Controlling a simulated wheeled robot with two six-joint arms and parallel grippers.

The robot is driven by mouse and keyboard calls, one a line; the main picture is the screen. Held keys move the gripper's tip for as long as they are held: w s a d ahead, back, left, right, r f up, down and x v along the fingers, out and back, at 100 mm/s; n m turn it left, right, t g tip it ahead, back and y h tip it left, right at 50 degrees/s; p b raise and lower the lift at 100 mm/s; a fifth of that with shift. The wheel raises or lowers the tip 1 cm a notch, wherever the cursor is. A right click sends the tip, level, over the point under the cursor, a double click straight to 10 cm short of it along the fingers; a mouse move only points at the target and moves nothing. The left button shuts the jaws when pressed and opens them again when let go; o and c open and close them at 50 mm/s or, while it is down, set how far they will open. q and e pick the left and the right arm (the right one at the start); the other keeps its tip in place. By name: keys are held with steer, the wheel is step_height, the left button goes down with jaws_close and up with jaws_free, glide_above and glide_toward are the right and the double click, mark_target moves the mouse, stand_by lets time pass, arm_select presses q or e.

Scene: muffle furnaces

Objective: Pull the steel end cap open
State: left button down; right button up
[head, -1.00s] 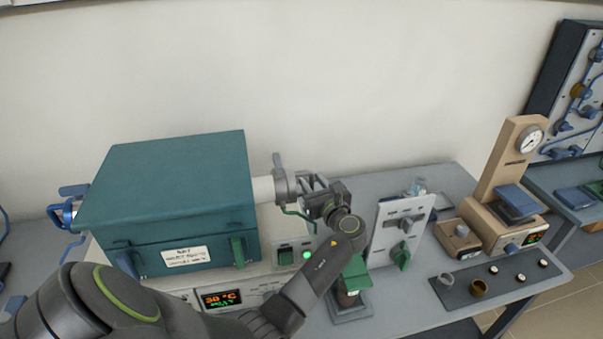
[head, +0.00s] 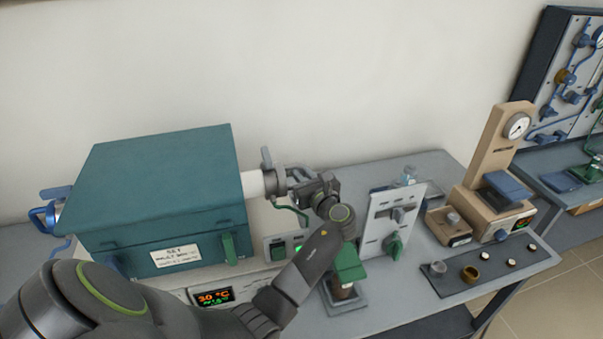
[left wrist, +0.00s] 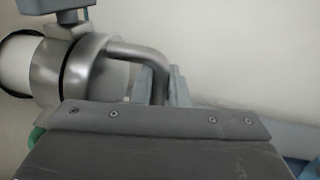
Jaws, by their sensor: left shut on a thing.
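The steel end cap (head: 271,181) sits at the right end of the white tube (head: 253,184) that sticks out of the teal furnace (head: 165,195). In the left wrist view the cap (left wrist: 90,68) is a shiny round piece with a bent bar handle (left wrist: 143,54). My left gripper (head: 300,181) is at the cap's right side, shut on the handle; in the left wrist view its fingertips (left wrist: 165,88) are partly hidden behind the gripper body. The cap appears to be against the tube. My right gripper is out of view.
A green lever (head: 292,212) hangs below the cap. A green-topped stand (head: 349,262) and an upright white panel (head: 391,220) stand close to my left arm. A beige press with a gauge (head: 495,180) is further right. The wall is behind.

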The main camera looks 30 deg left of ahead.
arm_select(q)
steer(key=shift+w, duration=0.1)
steer(key=w+d+b, duration=0.1)
steer(key=w+d, duration=0.2)
steer(key=shift+w+b, duration=0.25)
steer(key=shift+b, duration=0.1)
steer(key=c, duration=1.5)
jaws_free()
steer(key=shift+o, duration=0.2)
